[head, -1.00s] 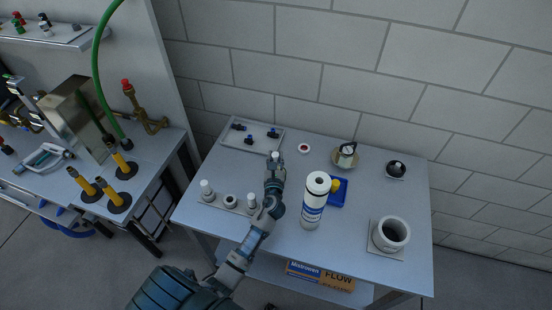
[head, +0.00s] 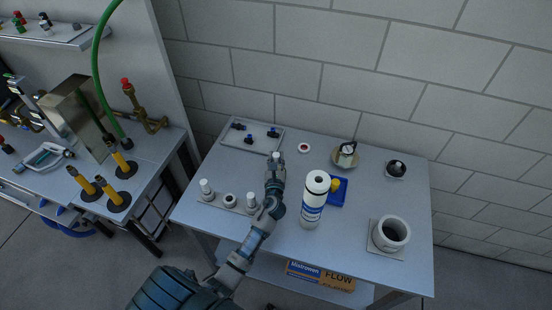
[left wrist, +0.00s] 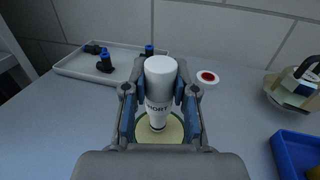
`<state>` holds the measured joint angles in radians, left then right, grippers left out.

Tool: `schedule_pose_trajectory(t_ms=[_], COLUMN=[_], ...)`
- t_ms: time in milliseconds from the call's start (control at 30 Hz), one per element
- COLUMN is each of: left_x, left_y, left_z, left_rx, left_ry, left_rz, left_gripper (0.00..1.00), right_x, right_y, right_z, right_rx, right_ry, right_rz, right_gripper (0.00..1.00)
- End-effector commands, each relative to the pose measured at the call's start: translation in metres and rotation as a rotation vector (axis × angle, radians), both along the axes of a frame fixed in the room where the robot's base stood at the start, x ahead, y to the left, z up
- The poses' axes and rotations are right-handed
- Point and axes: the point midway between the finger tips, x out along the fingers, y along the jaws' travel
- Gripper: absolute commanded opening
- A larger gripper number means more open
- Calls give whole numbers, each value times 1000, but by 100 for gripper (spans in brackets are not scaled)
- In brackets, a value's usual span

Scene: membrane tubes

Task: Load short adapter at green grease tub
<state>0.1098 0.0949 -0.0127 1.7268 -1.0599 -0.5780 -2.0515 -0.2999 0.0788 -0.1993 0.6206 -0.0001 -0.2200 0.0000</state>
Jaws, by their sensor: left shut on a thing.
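My left gripper (left wrist: 160,108) is shut on a white short adapter (left wrist: 160,80), its printed label partly readable as "HORT". I cannot tell how deep the tip sits. In the head view my left gripper (head: 275,168) is over the table's middle, the adapter's white top (head: 276,155) just showing; the tub is hidden there. My right gripper is not in view.
A rack (head: 238,207) with white adapters stands front left. A tray (head: 262,145) of small black-and-blue fittings lies behind. A small red-centred white disc (head: 304,148) lies behind the gripper.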

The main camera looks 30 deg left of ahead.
Motion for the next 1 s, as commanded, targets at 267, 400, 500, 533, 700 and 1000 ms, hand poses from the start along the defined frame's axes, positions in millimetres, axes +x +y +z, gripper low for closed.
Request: schedule_pose_trajectory(t_ms=[267,400,500,533,700,1000], left_x=[0,0,0,0,0,0], left_y=[0,0,0,0,0,0], left_z=[-4,-6,-7,-7,-8,-9], left_rx=[-1,-1,-1,-1,-1,-1], left_ry=[0,0,0,0,0,3], left_rz=[0,0,0,0,0,0], left_gripper=[3,3,3,3,3,3], right_x=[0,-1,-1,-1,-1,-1], right_y=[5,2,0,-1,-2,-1], right_z=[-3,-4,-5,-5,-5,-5], right_rx=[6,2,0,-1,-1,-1], right_ry=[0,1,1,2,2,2], right_rz=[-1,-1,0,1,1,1], right_gripper=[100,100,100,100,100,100])
